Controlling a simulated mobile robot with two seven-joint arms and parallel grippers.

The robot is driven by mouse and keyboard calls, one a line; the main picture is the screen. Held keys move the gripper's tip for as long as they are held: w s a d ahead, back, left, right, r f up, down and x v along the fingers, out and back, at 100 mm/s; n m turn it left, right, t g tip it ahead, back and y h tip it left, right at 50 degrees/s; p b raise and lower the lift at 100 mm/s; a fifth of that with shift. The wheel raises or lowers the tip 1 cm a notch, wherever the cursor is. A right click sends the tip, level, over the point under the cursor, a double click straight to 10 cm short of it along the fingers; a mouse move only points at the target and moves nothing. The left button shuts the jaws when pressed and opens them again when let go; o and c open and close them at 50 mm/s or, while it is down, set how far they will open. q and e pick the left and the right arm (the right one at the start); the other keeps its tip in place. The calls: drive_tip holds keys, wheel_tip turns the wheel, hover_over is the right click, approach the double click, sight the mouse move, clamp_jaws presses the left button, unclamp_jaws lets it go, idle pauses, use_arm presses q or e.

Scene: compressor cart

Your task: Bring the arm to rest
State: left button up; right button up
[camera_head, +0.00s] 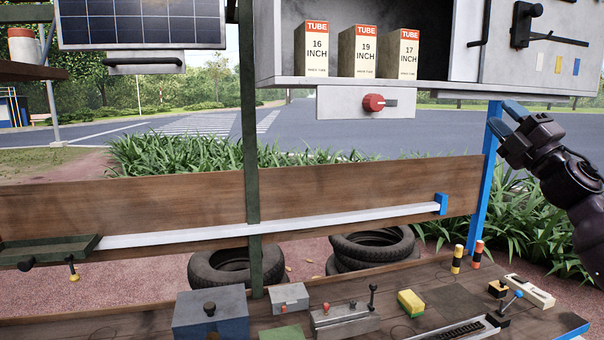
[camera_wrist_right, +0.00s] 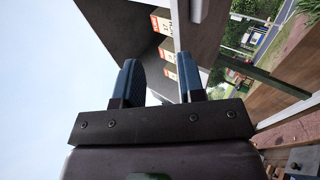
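My right arm comes in from the right edge of the head view. Its gripper (camera_head: 506,116) is raised in front of the road, just below and to the right of the grey cabinet (camera_head: 300,81). In the right wrist view its two blue fingers stand apart with a clear gap and nothing between them (camera_wrist_right: 157,64). The gripper is open and empty, and it touches nothing that I can make out. My left arm and left gripper are not in view.
Three tube boxes (camera_head: 367,52) stand in the cabinet, above a red knob (camera_head: 374,103). A blue post (camera_head: 482,190) rises close to my right gripper. Below, the wooden bench (camera_head: 400,318) carries several small boxes and tools. Tyres (camera_head: 372,245) lie behind it.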

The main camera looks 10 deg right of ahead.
drive_tip(key=s+a+f+m+g+h, duration=0.1)
drive_tip(key=a+f+m+g+h, duration=0.3)
drive_tip(key=f, duration=1)
drive_tip(key=s+a+f+m+h, duration=0.15)
drive_tip(key=f+m, duration=0.45)
drive_tip(key=f, duration=0.7)
drive_tip(key=s+a+f+m+g+h, duration=0.1)
drive_tip(key=a+f+m+g, duration=0.3)
drive_tip(key=f, duration=1)
drive_tip(key=s+a+f+m+g, duration=0.2)
drive_tip(key=s+a+f, duration=0.4)
drive_tip(key=s+f, duration=0.6)
drive_tip(key=s+a+f+m+g, duration=0.3)
drive_tip(key=s+a+f+m, duration=0.2)
drive_tip(key=s+f, duration=0.6)
drive_tip(key=shift+s+a+f, duration=0.35)
drive_tip(key=shift+s+a, duration=0.25)
drive_tip(key=shift+a, duration=0.5)
